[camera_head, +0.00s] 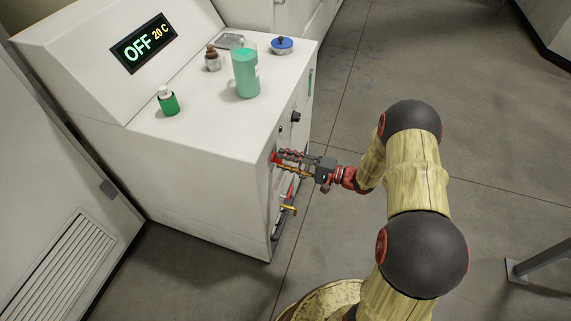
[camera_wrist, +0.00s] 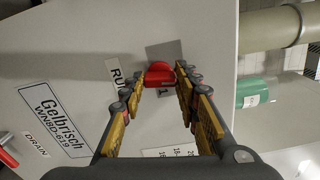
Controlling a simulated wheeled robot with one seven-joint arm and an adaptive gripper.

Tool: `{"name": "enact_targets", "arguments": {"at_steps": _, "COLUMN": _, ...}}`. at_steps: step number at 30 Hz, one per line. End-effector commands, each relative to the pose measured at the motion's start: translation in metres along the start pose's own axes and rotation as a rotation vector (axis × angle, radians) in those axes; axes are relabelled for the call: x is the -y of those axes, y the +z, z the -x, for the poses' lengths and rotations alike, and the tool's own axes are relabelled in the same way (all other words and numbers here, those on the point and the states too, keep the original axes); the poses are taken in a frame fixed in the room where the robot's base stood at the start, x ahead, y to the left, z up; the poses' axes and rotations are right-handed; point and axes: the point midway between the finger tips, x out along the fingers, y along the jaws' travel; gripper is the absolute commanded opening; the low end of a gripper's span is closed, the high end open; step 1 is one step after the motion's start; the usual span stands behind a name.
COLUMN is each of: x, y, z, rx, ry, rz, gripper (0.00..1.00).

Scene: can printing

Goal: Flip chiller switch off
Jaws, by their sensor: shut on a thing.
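The chiller (camera_head: 200,150) is a white cabinet, and its display (camera_head: 144,43) reads "OFF 20 C". Its red rotary switch (camera_wrist: 160,75) sits on a grey plate on the side panel, with a "1" mark partly visible beside it. My gripper (camera_head: 278,158) reaches that panel from the right. In the wrist view, my gripper (camera_wrist: 160,70) has its fingertips on either side of the red switch, closed on it. In the head view the fingers hide most of the switch.

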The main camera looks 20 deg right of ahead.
Motion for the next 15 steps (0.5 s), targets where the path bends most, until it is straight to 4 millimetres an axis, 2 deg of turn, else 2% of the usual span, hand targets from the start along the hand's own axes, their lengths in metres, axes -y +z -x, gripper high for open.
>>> {"name": "enact_targets", "arguments": {"at_steps": 7, "x": -0.003, "y": 0.0002, "z": 0.0001, "rx": 0.0, "ry": 0.001, "rz": 0.122, "gripper": 0.06}}
{"name": "enact_targets", "arguments": {"at_steps": 15, "x": -0.0022, "y": 0.0004, "z": 0.0002, "rx": 0.0, "ry": 0.002, "rz": 0.176, "gripper": 0.06}}
